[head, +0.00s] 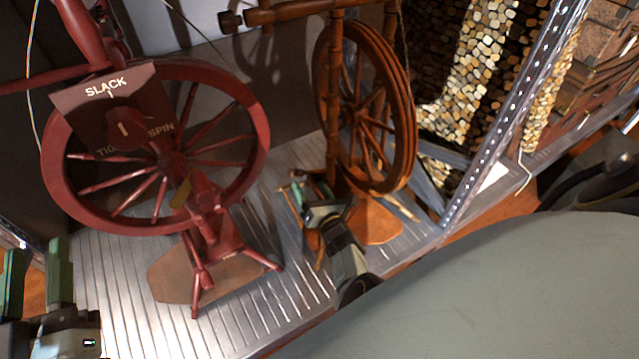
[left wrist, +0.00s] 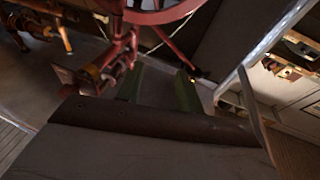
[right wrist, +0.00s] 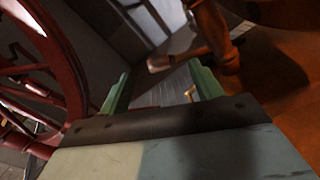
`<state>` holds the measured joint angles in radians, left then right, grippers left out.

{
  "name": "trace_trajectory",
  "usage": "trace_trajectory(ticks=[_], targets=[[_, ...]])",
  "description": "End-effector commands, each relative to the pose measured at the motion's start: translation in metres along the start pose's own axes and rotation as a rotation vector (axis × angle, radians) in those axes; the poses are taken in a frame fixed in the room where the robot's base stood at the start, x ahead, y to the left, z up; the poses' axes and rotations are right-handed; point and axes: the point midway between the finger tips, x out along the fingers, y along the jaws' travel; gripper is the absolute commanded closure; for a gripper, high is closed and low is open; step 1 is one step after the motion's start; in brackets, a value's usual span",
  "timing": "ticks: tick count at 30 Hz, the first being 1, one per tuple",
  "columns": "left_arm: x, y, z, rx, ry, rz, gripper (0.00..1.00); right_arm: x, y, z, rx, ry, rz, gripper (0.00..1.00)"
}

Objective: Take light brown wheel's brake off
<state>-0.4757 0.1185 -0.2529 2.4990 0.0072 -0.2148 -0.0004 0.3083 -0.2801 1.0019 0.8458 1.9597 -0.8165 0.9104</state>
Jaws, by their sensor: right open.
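The light brown spinning wheel (head: 408,110) stands upright on a metal platform in the middle of the head view, on an orange-brown base (head: 378,222). A dark-ended wooden part (head: 232,20) sticks out left near its top. I cannot tell which part is the brake. My right gripper (head: 305,190) is open, low in front of this wheel's post. In the right wrist view its green fingers (right wrist: 160,88) are apart, with a turned wooden part (right wrist: 215,35) just beyond them. My left gripper (head: 38,270) is open and empty at the lower left, away from this wheel.
A red spinning wheel (head: 255,125) with a sign (head: 78,105) reading "SLACK" stands to the left on the same ribbed platform (head: 110,300). A metal shelf upright (head: 490,140) borders the right. A large grey-green rounded surface (head: 500,285) fills the lower right.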

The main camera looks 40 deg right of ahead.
Motion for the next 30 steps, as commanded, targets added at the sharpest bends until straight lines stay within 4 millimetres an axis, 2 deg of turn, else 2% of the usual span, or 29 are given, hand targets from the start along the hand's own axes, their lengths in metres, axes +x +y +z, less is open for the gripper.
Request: trace_trajectory(ticks=[6,12,18,30], targets=[[-0.006,-0.007,0.035,0.009,-0.230,-0.018,0.64,-0.026,0.001,0.001,0.001,0.001,-0.001,0.35],[-0.015,-0.012,0.058,0.013,-0.372,-0.030,0.64,-0.042,0.000,0.001,0.000,-0.001,-0.001,0.35],[-0.020,-0.014,0.066,0.014,-0.426,-0.035,0.64,-0.048,0.000,0.000,0.001,-0.001,0.000,0.35],[-0.020,-0.014,0.067,0.014,-0.428,-0.035,0.64,-0.048,0.000,0.000,0.001,-0.001,0.000,0.35]])
